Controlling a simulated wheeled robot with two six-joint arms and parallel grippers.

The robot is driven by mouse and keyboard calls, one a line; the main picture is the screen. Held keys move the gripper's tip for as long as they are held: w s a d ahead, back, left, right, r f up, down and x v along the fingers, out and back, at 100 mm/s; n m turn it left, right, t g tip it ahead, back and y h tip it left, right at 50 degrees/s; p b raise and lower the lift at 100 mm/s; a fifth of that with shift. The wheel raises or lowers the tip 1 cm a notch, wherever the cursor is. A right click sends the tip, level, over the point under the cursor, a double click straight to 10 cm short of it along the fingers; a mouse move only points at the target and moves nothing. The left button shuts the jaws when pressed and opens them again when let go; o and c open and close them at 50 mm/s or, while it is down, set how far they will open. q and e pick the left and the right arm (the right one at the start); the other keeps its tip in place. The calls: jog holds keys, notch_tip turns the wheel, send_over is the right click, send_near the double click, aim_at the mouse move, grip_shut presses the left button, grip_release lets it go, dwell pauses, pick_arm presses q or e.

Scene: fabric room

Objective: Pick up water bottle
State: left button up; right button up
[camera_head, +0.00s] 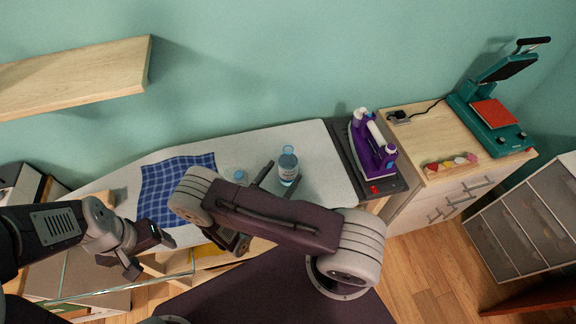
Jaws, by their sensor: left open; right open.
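A clear blue-tinted water bottle (288,164) stands on the pale ironing board (315,150), near its right end. My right gripper (277,181) is open, with its fingers pointing toward the bottle. One dark finger shows to the left of the bottle and the other near its base; whether they touch it I cannot tell. My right arm crosses the middle of the view and hides part of the board. My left gripper (150,256) is open and empty, at the lower left, in front of the board and away from the bottle.
A small blue-topped item (240,175) is partly hidden behind my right arm. A blue checked cloth (170,185) lies on the board. A purple iron (372,145) rests on a dark stand to the right. A wooden cabinet (410,130) carries a teal heat press (490,110).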

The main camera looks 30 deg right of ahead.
aim_at(284, 163)
jog(key=x, duration=0.4)
jog(key=shift+d+p, duration=0.1)
jog(key=shift+p, duration=0.25)
jog(key=shift+s, duration=0.1)
jog(key=c, duration=0.8)
grip_shut()
jog(key=shift+r, duration=0.15)
notch_tip(284, 163, up, 4)
jog(key=p, duration=0.3)
jog(key=shift+r+p, duration=0.2)
jog(key=shift+p, duration=0.2)
jog(key=s+d+r+p, duration=0.6)
jog(key=s+p, duration=0.2)
jog(key=s, duration=0.1)
jog(key=shift+s+r, duration=0.2)
jog(key=shift+s, duration=0.1)
jog(key=shift+d, duration=0.1)
